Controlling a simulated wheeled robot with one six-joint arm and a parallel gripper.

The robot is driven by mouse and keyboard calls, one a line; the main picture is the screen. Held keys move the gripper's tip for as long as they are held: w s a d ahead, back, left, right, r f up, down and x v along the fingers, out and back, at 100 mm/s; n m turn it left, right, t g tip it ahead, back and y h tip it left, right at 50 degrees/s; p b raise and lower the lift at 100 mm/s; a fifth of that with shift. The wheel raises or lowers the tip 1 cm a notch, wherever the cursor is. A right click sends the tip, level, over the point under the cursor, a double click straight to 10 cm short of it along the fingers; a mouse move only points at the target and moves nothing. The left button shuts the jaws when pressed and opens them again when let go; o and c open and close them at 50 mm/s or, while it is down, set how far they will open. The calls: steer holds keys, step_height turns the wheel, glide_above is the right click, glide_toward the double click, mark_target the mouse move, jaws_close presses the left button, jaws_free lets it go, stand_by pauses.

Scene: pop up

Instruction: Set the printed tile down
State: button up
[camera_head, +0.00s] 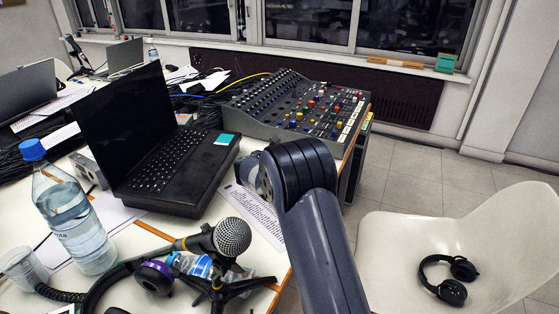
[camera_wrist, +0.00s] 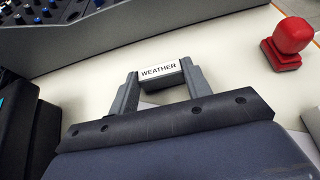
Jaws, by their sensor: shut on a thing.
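The printed tile (camera_wrist: 158,71) is a small block with a white face reading "WEATHER". In the wrist view it sits between the two grey fingers of my gripper (camera_wrist: 160,80), which is shut on it. The white table top (camera_wrist: 215,55) shows behind and around the tile. I cannot tell whether the tile touches the table. In the head view my own arm covers the tile and most of the gripper, between the laptop and the mixing desk.
A mixing desk (camera_head: 300,105) stands beyond, a black laptop (camera_head: 165,150) to the left. A red knob-shaped object (camera_wrist: 290,42) stands right of the tile. A microphone (camera_head: 232,238) and water bottle (camera_head: 75,215) are nearer. Bare table lies between tile and desk.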

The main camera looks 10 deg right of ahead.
steer(key=shift+f, duration=0.2)
steer(key=o, duration=0.9)
steer(key=shift+o, duration=0.2)
steer(key=shift+r, duration=0.2)
steer(key=shift+s+a+r, duration=0.1)
steer(key=shift+r, duration=0.05)
steer(key=p+v, duration=0.1)
steer(key=v, duration=1)
steer(key=shift+s+a, duration=0.2)
steer(key=shift+s, duration=0.1)
